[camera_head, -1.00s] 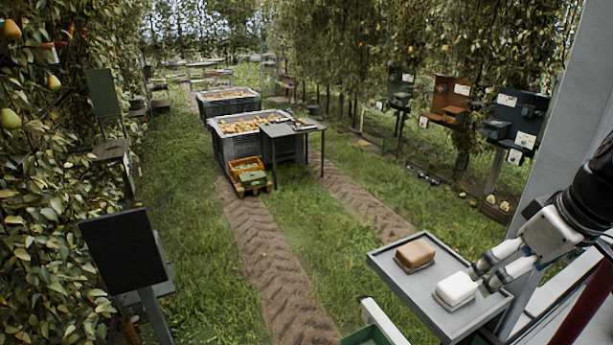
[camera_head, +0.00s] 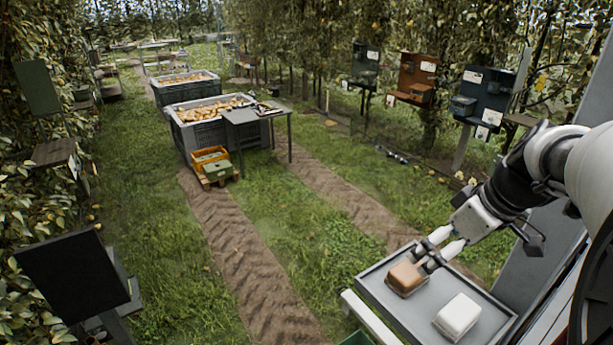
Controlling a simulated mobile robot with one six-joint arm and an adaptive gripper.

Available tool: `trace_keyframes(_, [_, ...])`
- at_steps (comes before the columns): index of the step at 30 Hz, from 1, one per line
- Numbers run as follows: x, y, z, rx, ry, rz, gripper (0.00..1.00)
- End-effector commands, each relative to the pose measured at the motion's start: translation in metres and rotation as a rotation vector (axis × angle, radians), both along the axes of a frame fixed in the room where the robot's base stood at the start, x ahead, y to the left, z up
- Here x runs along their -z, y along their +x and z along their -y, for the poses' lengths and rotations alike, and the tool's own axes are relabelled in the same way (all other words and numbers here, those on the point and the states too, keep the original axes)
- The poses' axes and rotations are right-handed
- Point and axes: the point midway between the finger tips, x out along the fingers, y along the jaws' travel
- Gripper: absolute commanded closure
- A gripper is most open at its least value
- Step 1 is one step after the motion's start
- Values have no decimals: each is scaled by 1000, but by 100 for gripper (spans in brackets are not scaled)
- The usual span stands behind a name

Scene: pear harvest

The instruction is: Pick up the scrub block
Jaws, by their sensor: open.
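Two blocks rest on a grey tray (camera_head: 385,302) at the lower right: a brown block (camera_head: 406,277) at the far left end and a white block (camera_head: 457,315) at the near right. Neither carries a readable label, so I cannot tell by marking which is the scrub block. My gripper (camera_head: 424,262) comes in from the right with its fingertips at the brown block's right upper edge. It is open. I cannot tell whether the fingers touch the block or straddle it. The white block stands apart from the gripper.
The tray has a raised rim. A pale rail (camera_head: 368,318) runs along its left side, with a green container (camera_head: 356,339) below. A dark panel (camera_head: 72,277) stands at the left. Pear bins (camera_head: 207,131) and a small table (camera_head: 240,116) stand farther off on the grass.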

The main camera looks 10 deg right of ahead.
Motion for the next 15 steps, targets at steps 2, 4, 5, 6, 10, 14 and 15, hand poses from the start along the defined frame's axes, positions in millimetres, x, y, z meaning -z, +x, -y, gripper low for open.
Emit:
trace_keyframes(2, [17,6,-4,-3,4,-4,2])
trace_keyframes(4, [30,12,-5,-3,4,-2,2])
trace_keyframes(5, [36,14,-6,-3,5,-3,2])
trace_keyframes(6, [43,16,-7,-2,4,-3,2])
trace_keyframes(10, [57,23,-8,-1,2,-1,2])
trace_keyframes(14, [64,26,-9,-1,0,0,2])
trace_keyframes(15, [66,27,-9,-1,1,0,2])
